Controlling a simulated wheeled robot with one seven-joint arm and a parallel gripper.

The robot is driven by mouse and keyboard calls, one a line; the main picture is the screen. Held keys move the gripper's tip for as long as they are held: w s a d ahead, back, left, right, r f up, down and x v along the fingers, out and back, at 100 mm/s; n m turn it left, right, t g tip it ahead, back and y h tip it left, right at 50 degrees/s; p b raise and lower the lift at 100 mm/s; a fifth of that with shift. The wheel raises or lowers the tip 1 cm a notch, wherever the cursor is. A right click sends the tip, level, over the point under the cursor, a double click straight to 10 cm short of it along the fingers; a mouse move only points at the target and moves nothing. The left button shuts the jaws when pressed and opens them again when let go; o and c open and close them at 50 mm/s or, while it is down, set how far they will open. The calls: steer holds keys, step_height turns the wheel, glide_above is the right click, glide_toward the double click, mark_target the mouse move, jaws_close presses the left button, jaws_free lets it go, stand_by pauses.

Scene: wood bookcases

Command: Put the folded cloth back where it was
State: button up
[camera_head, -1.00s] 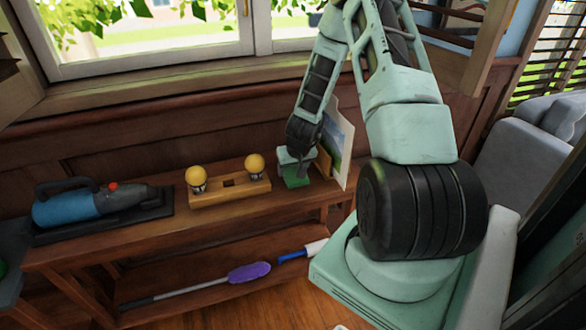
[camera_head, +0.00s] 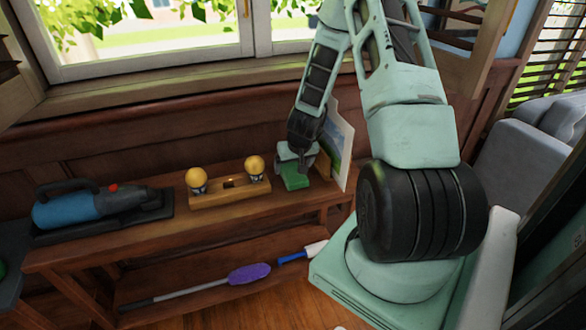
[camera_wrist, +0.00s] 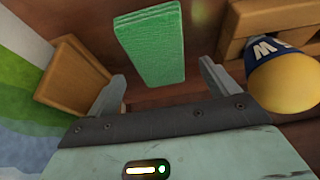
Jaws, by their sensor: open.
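The green folded cloth (camera_head: 294,177) lies on the top of the wooden shelf unit, between the wooden bulb holder and the leaning picture. In the wrist view the cloth (camera_wrist: 150,48) shows as a green slab in front of my gripper, between the lines of the two fingers. My gripper (camera_head: 293,159) is just above and behind the cloth in the head view. Its fingers (camera_wrist: 160,85) are spread apart with nothing between their tips. The gap between cloth and fingertips is hard to judge.
Right beside the cloth stand a picture (camera_head: 338,150) and a wooden block (camera_wrist: 82,75). To its left is a wooden holder (camera_head: 230,192) with two yellow bulbs. A blue vacuum (camera_head: 68,208) sits farther left. A purple duster (camera_head: 248,274) lies on the lower shelf.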

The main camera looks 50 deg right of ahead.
steer(key=v, duration=0.9)
steer(key=w+a+r+n+y, duration=0.1)
steer(key=a+r+n+y, duration=0.2)
steer(key=a, duration=1)
steer(key=a+r+n+y, duration=0.1)
steer(key=a+r+n, duration=0.3)
steer(key=a, duration=0.9)
steer(key=s+a+r+n+g, duration=0.2)
steer(key=s+a+r+n, duration=0.1)
steer(key=s+a, duration=0.4)
steer(key=s+a+r+n+g+h, duration=0.1)
steer(key=s+a+r+n+g, duration=0.1)
steer(key=s+a, duration=0.6)
steer(key=s+r+n, duration=0.1)
steer(key=s+r, duration=0.1)
steer(key=s, duration=0.2)
steer(key=shift+s+a+n+p, duration=0.3)
steer(key=shift+s+n+p, duration=0.05)
steer(key=shift+n+p, duration=0.05)
step_height(320, 180, up, 6)
steer(key=p, duration=0.5)
steer(key=shift+f+p, duration=0.15)
steer(key=shift+p, duration=0.2)
